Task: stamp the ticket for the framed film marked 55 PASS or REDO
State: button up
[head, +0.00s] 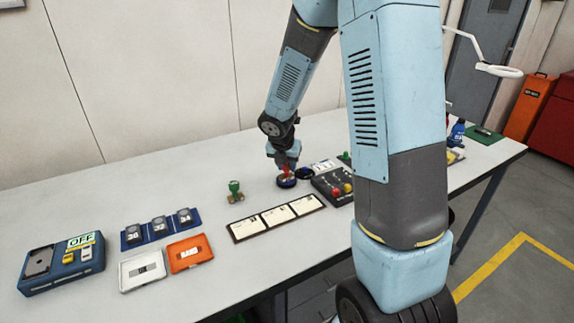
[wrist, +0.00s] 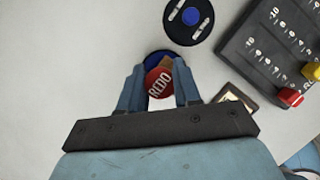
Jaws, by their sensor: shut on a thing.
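My gripper (head: 286,160) is shut on a red stamp (head: 286,172), whose round top reads REDO in the wrist view (wrist: 164,84). Below the stamp is a round blue base or pad (head: 286,183); I cannot tell whether they touch or are one piece. A green stamp (head: 235,188) stands upright on a small stand to the left. A dark strip with three pale tickets (head: 277,217) lies in front of my gripper; their marks are too small to read. A blue rack (head: 132,245) holds several dark numbered pieces. I cannot make out 55 on any film.
A blue box with an OFF sign (head: 62,284) stands at the front left. A white tray (head: 142,285) and an orange tray (head: 205,252) lie beside it. A dark slider panel (wrist: 262,58) and a black disc (wrist: 175,33) lie near the stamp. Bare table lies behind the rack.

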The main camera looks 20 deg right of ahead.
jog(key=shift+r, duration=3.45)
